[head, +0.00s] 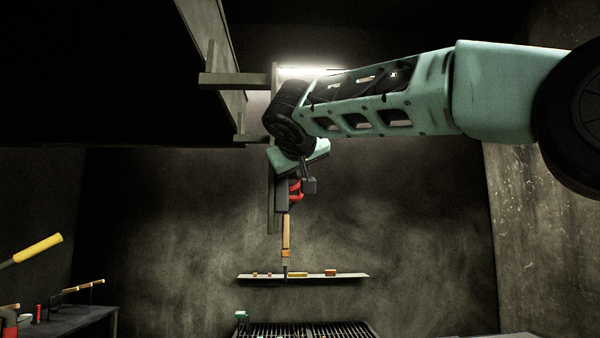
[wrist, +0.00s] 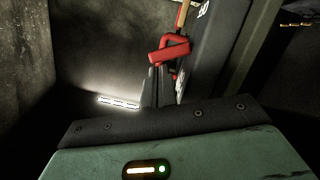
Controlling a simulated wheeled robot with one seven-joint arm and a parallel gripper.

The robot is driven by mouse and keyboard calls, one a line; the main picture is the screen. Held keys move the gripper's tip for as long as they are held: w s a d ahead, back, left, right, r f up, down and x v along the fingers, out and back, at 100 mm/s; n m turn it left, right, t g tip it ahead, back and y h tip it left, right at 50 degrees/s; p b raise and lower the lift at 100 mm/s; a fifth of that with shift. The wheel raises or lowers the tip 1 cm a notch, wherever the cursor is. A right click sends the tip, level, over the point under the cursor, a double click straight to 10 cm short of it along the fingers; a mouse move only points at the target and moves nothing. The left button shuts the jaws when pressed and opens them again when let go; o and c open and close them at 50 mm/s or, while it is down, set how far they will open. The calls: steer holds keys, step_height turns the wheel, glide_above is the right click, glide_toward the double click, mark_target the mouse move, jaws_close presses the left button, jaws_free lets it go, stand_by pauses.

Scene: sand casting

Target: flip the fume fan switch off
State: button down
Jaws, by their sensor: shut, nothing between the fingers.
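The fume fan switch is a dark box (head: 282,196) on a post, with a red lever handle (head: 296,190) sticking out on its right side. In the wrist view the red handle (wrist: 170,50) stands out from the grey box face (wrist: 204,50), which bears white lettering. My gripper (head: 309,187) is beside the handle, to its right in the head view. In the wrist view its two dark fingers (wrist: 157,70) are together, with their tips close to the red handle. Whether they touch it I cannot tell. The lever's on or off position is not clear.
A long wooden-coloured piece (head: 286,235) hangs below the switch. A dark hood (head: 212,40) is at upper left, with a bright light strip (head: 310,72) behind my arm. A wall shelf (head: 350,276) and a grate (head: 300,329) are below. A dark bench (head: 75,320) stands at left.

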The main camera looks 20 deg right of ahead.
steer(key=shift+d+f+m+b, duration=0.2)
steer(key=shift+m+b, duration=0.2)
steer(key=shift+b, duration=0.3)
steer(key=m+y+b, duration=0.1)
steer(key=m+b, duration=0.1)
steer(key=b, duration=0.1)
steer(key=d+f+m+b, duration=0.1)
steer(key=m+b, duration=0.1)
steer(key=b, duration=0.1)
steer(key=f+m+y+b, duration=0.1)
steer(key=b, duration=0.2)
steer(key=shift+s+d+f+m+t+y+b, duration=0.2)
steer(key=shift+s+d+m+t+y+b, duration=0.1)
steer(key=shift+d+m+t+b, duration=0.1)
